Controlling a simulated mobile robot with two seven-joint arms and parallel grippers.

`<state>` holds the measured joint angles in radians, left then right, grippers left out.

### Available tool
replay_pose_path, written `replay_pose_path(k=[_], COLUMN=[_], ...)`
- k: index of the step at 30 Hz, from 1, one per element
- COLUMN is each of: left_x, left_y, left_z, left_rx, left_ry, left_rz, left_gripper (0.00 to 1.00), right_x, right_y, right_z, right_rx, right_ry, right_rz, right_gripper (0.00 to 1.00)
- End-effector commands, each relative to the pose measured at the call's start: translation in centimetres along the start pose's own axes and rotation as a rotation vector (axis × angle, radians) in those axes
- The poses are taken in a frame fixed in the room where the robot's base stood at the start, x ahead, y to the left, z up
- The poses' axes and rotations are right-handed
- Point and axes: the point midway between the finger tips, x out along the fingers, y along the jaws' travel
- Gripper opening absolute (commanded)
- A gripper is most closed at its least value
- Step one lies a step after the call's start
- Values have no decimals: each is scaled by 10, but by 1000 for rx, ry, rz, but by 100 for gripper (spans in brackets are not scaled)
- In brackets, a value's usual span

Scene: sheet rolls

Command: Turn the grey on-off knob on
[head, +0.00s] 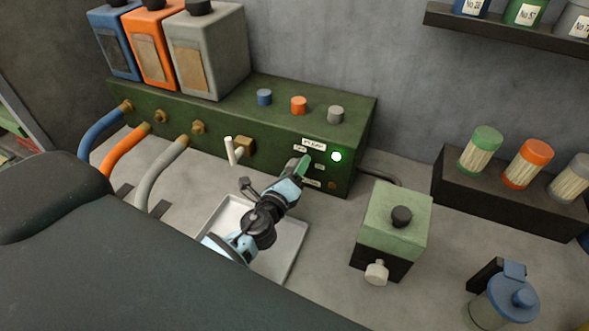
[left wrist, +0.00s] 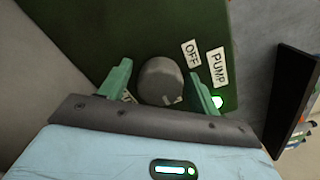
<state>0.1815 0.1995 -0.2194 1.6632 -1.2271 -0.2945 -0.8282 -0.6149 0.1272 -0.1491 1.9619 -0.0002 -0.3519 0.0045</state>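The grey knob (left wrist: 161,80) is round and sits on the front of the dark green pump box (head: 225,125). In the left wrist view it is between the two green fingers of my left gripper (left wrist: 160,72), which are apart on either side of it with narrow gaps. In the head view my left gripper (head: 299,168) is at the panel and hides most of the knob. An OFF label (left wrist: 191,54) and a PUMP label (left wrist: 217,66) are beside the knob; another label is partly hidden by a finger. A green lamp (head: 336,156) glows. My right gripper is not in view.
A pale tray (head: 290,237) lies below my left arm. A white-handled tap (head: 232,150) projects left of the gripper. A green box with a black knob (head: 395,222) stands right. Blue, orange and grey canisters (head: 210,50) stand on the pump box.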

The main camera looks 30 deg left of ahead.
Motion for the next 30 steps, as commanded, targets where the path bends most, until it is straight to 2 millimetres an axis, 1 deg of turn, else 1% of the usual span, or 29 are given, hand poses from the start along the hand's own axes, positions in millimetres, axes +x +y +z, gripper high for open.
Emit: replay_pose_path(k=[8,11,14,17,21,24,27,30], left_x=[0,-5,-16,-31,-53,-65,-74,-78], left_y=[0,1,1,1,2,2,2,1], left_z=[0,-1,-2,-1,-2,-2,-2,-1], left_rx=[-2,-2,-3,-3,-1,-1,-1,-1], left_ry=[1,2,3,3,4,4,3,2], left_rz=[0,1,2,2,3,3,2,1], left_gripper=[65,65,65,65,65,65,65,65], right_x=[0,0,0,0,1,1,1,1], right_y=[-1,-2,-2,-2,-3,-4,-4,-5], right_z=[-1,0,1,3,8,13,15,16], right_rx=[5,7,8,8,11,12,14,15], right_ry=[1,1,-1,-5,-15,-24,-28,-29], right_rz=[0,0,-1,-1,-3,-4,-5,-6], right_gripper=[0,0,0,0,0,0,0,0])
